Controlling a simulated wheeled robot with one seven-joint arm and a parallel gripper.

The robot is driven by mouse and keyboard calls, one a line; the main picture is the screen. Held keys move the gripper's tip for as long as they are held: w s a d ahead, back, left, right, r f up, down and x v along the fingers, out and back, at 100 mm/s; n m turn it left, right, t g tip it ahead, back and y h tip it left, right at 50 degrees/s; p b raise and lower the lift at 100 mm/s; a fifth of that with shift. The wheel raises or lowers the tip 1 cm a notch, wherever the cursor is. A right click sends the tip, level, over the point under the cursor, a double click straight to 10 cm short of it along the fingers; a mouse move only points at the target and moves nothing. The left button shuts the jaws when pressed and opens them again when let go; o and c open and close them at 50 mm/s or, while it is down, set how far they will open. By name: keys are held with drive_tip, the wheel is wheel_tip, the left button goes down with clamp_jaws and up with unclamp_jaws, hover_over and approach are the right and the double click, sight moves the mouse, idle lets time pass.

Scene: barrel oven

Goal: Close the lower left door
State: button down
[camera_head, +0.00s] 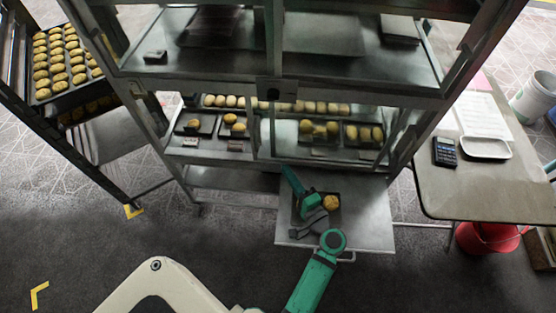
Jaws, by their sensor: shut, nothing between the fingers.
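The metal barrel oven (276,92) stands in the middle of the camera_head view. Its lower left compartment (214,150) shows trays of buns inside, and I cannot make out its door clearly. My green and grey gripper (290,178) is over the panel's left part, close to the oven front. It is shut and empty; its fingertips are small and partly hidden.
A dark tray with a bun (330,203) is on the panel beneath my arm. A rack of buns (62,62) stands at left. A table (490,192) with a calculator (445,152) and a red bucket (488,237) under it are at right. The floor at front left is clear.

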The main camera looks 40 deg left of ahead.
drive_tip(key=s+a+x, duration=0.1)
drive_tip(key=s+x, duration=0.1)
drive_tip(key=x, duration=1)
drive_tip(key=shift+s, duration=0.3)
drive_tip(key=shift+s+a, duration=0.1)
drive_tip(key=shift+a, duration=0.1)
